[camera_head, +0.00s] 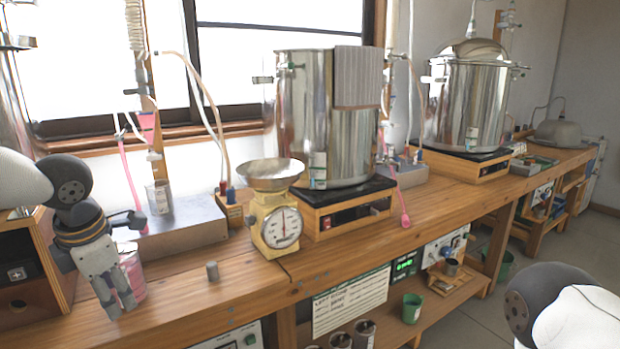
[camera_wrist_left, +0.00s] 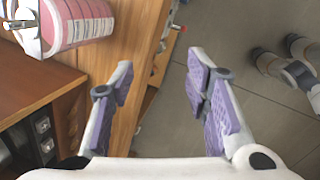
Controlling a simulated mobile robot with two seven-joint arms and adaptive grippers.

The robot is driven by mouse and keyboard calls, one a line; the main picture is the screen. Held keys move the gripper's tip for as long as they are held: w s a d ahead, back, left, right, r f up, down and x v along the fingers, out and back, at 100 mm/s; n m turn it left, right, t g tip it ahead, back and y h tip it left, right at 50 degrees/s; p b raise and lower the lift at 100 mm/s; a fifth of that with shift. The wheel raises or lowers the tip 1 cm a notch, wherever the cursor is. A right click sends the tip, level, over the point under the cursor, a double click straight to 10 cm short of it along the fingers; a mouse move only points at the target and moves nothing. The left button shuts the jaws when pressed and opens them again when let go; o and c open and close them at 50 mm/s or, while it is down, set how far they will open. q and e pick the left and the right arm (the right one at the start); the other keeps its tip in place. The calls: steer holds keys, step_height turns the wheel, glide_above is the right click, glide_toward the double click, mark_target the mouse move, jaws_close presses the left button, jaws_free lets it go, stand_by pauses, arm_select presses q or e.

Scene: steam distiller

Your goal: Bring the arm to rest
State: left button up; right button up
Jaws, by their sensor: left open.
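My left gripper (camera_head: 122,304) hangs with its fingers pointing down at the front edge of the wooden bench (camera_head: 190,310), at the left of the head view. In the left wrist view the gripper (camera_wrist_left: 160,80) is open, its purple-padded fingers spread wide with nothing between them. Bench edge and floor show past the fingertips. My right gripper does not show; only a part of my right arm is at the lower right of the head view.
A pink-labelled jar (camera_head: 133,272) stands close beside the left gripper; it also shows in the left wrist view (camera_wrist_left: 80,22). Floor lies open in front.

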arm_select(q)
steer(key=s+f+m+y, duration=0.1)
steer(key=s+f+m, duration=0.2)
steer(key=f+m, duration=0.3)
steer(key=s+f+m+y, duration=0.1)
steer(key=s+f+m, duration=0.2)
steer(key=f, duration=0.6)
steer(key=s+f+m+y, duration=0.1)
steer(key=s+f+m, duration=0.2)
steer(key=f+m, duration=0.3)
steer(key=s+d+f+m+g+h, duration=0.1)
steer(key=s+d+f+m, duration=0.1)
steer(key=s, duration=0.8)
steer(key=s+d+f+m+g+h, duration=0.2)
steer(key=s+m, duration=0.4)
steer(key=s, duration=0.4)
steer(key=s+d+f+m+g+h, duration=0.1)
steer(key=s+d+f+m, duration=0.3)
steer(key=s, duration=0.5)
steer(key=shift+s+d+g, duration=0.4)
steer(key=shift+d+g, duration=0.2)
steer(key=shift+d, duration=0.25)
steer(key=shift+h, duration=0.3)
